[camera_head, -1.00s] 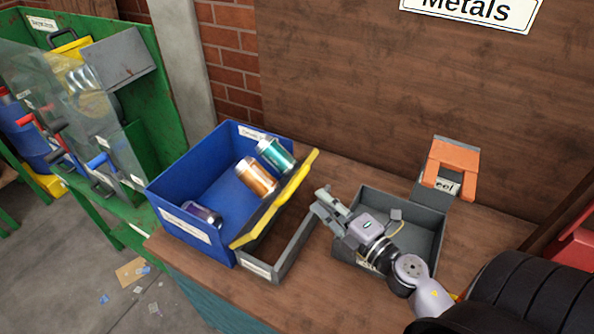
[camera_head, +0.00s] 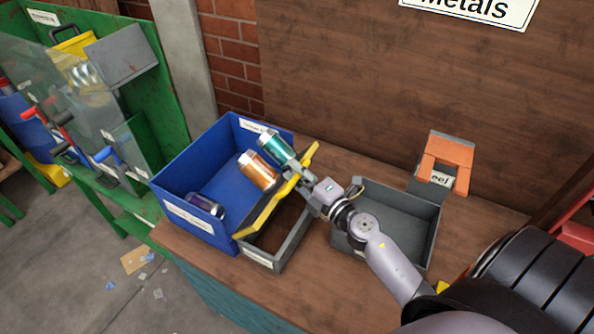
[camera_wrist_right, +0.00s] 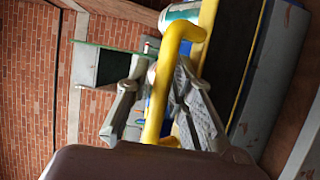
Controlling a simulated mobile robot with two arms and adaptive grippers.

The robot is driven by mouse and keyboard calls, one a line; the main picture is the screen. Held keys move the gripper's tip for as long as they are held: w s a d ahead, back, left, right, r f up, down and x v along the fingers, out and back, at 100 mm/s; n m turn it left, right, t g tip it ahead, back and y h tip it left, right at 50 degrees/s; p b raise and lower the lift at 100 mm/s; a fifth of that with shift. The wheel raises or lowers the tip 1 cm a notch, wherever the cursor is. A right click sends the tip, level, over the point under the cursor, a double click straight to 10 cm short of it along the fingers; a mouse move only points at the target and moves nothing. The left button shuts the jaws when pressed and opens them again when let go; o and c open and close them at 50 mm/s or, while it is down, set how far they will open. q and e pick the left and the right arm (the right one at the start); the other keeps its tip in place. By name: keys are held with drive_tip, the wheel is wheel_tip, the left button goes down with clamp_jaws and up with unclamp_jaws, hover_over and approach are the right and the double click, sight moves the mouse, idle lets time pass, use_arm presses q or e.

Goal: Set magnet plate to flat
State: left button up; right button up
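The magnet plate (camera_head: 270,213) is a tilted dark plate with a yellow edge. It slants between the blue bin (camera_head: 177,181) and a small grey tray (camera_head: 292,246). My right gripper (camera_head: 304,181) is at the plate's upper right end. In the right wrist view a yellow bar (camera_wrist_right: 164,88) of the plate runs between the two fingers of my right gripper (camera_wrist_right: 160,72). The fingers stand on either side of it, with a small gap showing at the left finger. My left gripper is not in view.
Bare table lies in front.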

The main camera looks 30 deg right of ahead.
clamp_jaws()
drive_tip(key=shift+w+r, duration=0.1)
drive_tip(key=shift+r, duration=0.05)
idle(0.4)
drive_tip(key=shift+d+f+b, duration=0.1)
drive_tip(key=shift+f+b, duration=0.15)
drive_tip(key=shift+b, duration=0.25)
drive_tip(key=s+d+f+t+b, duration=0.1)
drive_tip(key=s+d+f+b, duration=0.2)
drive_tip(key=b, duration=0.9)
drive_tip(key=shift+s+d+f+m, duration=0.25)
drive_tip(key=shift+s+f, duration=1.25)
drive_tip(key=shift+f, duration=1)
